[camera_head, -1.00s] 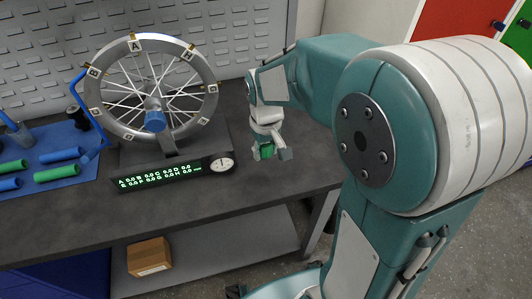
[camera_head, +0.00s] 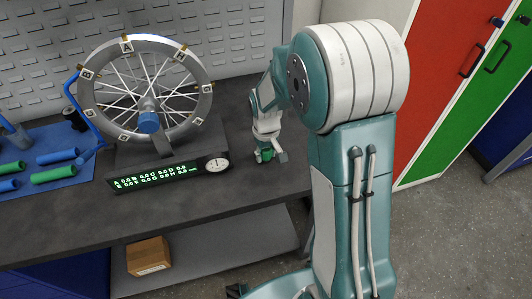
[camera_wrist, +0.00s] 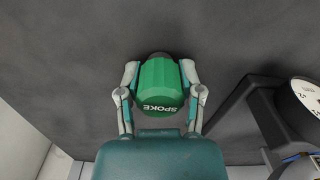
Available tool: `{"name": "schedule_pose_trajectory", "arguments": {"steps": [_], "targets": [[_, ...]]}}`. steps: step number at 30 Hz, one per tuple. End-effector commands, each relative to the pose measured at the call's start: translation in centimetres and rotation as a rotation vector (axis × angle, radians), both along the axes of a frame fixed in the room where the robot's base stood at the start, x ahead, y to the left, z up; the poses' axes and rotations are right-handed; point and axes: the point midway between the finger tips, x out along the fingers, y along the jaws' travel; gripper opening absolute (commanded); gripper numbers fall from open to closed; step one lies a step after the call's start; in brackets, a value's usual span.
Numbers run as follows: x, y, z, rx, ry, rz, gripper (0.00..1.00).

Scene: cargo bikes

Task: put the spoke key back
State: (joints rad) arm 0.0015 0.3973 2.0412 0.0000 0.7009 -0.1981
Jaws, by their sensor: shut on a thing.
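My gripper (camera_head: 270,151) is shut on the green spoke key (camera_wrist: 160,84). In the wrist view the key sits between both fingers, with the word SPOKE on it facing the camera upside down. In the head view the key (camera_head: 264,155) shows as a small green piece under the gripper, near the right end of the dark workbench (camera_head: 231,190). I cannot tell whether the key touches the bench top.
A spoked wheel (camera_head: 205,106) with lettered tags stands in a stand left of my gripper. A lit readout (camera_head: 155,176) with a round dial (camera_head: 217,164) is at its foot. A blue mat (camera_head: 70,146) with green and blue handles lies farther left. A cardboard box (camera_head: 148,256) is on the lower shelf.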

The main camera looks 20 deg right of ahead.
Motion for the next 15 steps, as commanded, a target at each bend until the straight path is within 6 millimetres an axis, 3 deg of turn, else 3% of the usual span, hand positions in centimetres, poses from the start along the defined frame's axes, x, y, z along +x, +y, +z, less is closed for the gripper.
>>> {"name": "schedule_pose_trajectory", "arguments": {"steps": [3,4,6,15], "targets": [[-0.01,0.05,-0.23,0.0,0.001,0.001,0.0],[0.0,0.06,-0.23,0.0,0.0,0.001,0.57],[0.0,0.05,-0.21,0.0,0.001,0.001,0.82],[0.0,-0.04,-0.19,0.001,0.0,0.0,0.82]]}}
